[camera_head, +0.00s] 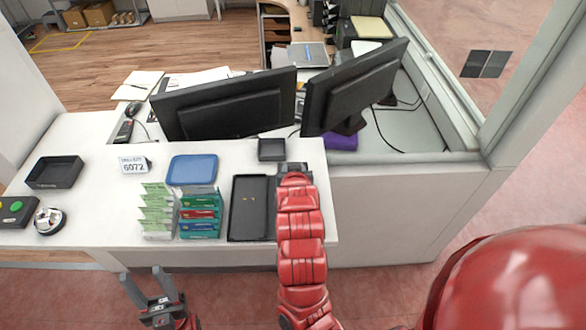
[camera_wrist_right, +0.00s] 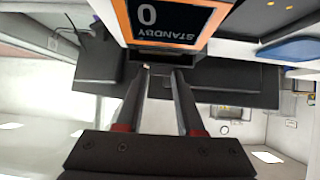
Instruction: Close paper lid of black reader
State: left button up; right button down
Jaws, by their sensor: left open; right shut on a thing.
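In the right wrist view the black reader (camera_wrist_right: 170,20) shows upside down, with an orange frame and a dark screen reading STANDBY. In the head view my red right arm covers most of the reader. My left gripper (camera_head: 141,272) is open and empty, in front of the counter and below its edge.
The counter (camera_head: 100,220) holds a black tray (camera_head: 248,208), a small black box (camera_head: 271,149), a blue tray (camera_head: 192,169), card racks (camera_head: 158,212) and a number sign (camera_head: 133,165). Two monitors (camera_head: 225,105) stand close behind. The floor in front is free.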

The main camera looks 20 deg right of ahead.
jog(key=shift+s+a+f+t+h+b, duration=0.15)
jog(key=shift+s+f+t+b, duration=0.2)
jog(key=shift+t+b, duration=0.25)
jog(key=shift+s+f+t+h+b, duration=0.2)
jog(key=shift+f+t+b, duration=0.2)
jog(key=shift+b, duration=0.25)
jog(key=shift+s+f+t+b, duration=0.1)
jog(key=shift+t+b, duration=0.2)
jog(key=c, duration=0.5)
grip_release()
